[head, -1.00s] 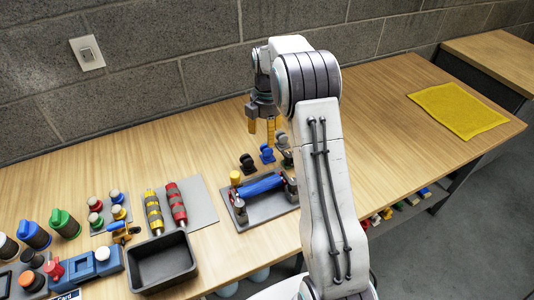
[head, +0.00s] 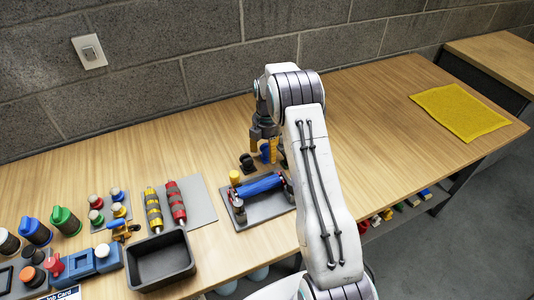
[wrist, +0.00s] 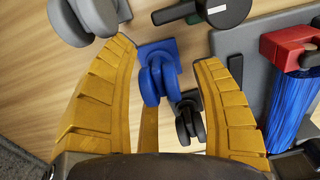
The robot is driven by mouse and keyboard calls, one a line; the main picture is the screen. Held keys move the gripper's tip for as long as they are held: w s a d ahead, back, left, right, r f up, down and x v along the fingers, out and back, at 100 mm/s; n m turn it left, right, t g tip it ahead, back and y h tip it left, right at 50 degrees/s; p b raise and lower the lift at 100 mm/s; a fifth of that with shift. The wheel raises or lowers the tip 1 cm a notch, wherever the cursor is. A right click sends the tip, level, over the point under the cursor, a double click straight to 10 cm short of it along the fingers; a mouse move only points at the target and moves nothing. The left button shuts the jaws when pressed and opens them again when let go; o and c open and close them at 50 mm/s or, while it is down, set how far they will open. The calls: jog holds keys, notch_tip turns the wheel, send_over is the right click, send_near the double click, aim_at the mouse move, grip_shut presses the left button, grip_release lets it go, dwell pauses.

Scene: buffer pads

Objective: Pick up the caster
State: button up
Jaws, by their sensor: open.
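A blue caster (wrist: 158,75) with a square mounting plate and twin wheels lies between my gripper's fingers in the wrist view; in the head view it is mostly hidden behind the fingers. A black caster (wrist: 188,118) sits just beside it, close to the right finger, and also shows in the head view (head: 247,162). A grey caster (wrist: 84,20) is at the upper left of the wrist view, outside the left finger. My gripper (wrist: 165,56), with yellow ribbed fingers, is open around the blue caster with gaps on both sides. It also shows in the head view (head: 263,146).
A grey tray (head: 262,212) with a blue roller (head: 260,184) lies close by in front. Left of it are a red roller (head: 176,202), a yellow roller (head: 153,210), a black bin (head: 160,262) and several capped bottles. The table behind and right, towards a yellow mat (head: 460,112), is clear.

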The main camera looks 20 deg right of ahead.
jog(key=shift+f, duration=0.4)
jog(key=c, duration=1.2)
jog(key=shift+r, duration=0.2)
